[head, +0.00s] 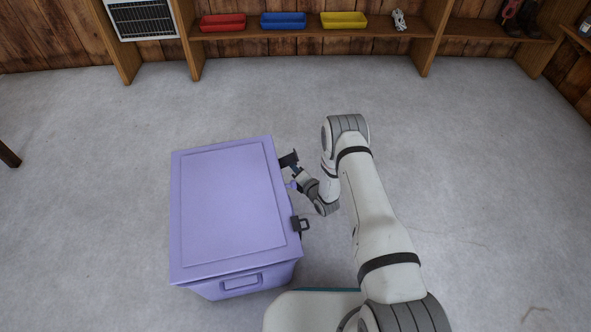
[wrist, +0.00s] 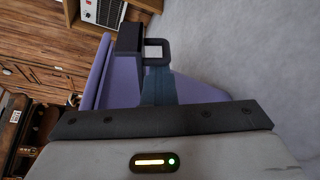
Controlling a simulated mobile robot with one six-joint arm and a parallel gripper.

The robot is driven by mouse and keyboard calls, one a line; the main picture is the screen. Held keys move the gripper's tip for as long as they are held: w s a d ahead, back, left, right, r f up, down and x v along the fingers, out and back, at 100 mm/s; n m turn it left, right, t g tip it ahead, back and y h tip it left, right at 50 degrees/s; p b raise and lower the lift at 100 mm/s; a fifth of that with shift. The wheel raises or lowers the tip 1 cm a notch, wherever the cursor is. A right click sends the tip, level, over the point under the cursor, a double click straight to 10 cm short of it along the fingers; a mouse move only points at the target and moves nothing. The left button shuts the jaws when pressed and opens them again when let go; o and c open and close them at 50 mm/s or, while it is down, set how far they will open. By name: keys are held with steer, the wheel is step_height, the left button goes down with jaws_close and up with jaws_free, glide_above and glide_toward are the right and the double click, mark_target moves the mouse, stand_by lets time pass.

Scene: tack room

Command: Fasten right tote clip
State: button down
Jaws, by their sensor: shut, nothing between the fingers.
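The purple tote (head: 232,205) stands on the floor with its lid (head: 230,203) on. Two dark clips sit on its right side in the head view: a near clip (head: 300,224) and a far clip (head: 289,160). The near clip's loop sticks outward. My gripper (head: 295,174) is at the tote's right side, close by the far clip. In the wrist view my shut fingers (wrist: 157,88) point at a dark clip with a square loop (wrist: 154,49). The fingertips are at or just short of the loop; contact cannot be told. Nothing is held.
A wooden shelf (head: 300,32) along the back wall holds a red tray (head: 222,22), a blue tray (head: 283,20), a yellow tray (head: 343,20) and a white rope bundle (head: 399,20). Boots (head: 520,18) stand at the far right. The grey floor (head: 480,160) around the tote is clear.

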steer(key=shift+a+r+p, duration=0.15)
steer(key=shift+r, duration=0.7)
steer(key=shift+a+r+p, duration=0.15)
steer(key=shift+r, duration=0.65)
steer(key=shift+a+r, duration=0.15)
steer(key=shift+r, duration=0.15)
steer(key=f+p+v, duration=0.1)
steer(key=p+v, duration=0.1)
steer(key=v, duration=0.5)
steer(key=shift+s+r+p, duration=0.35)
steer(key=shift+s+r, duration=0.05)
steer(key=shift+s, duration=0.1)
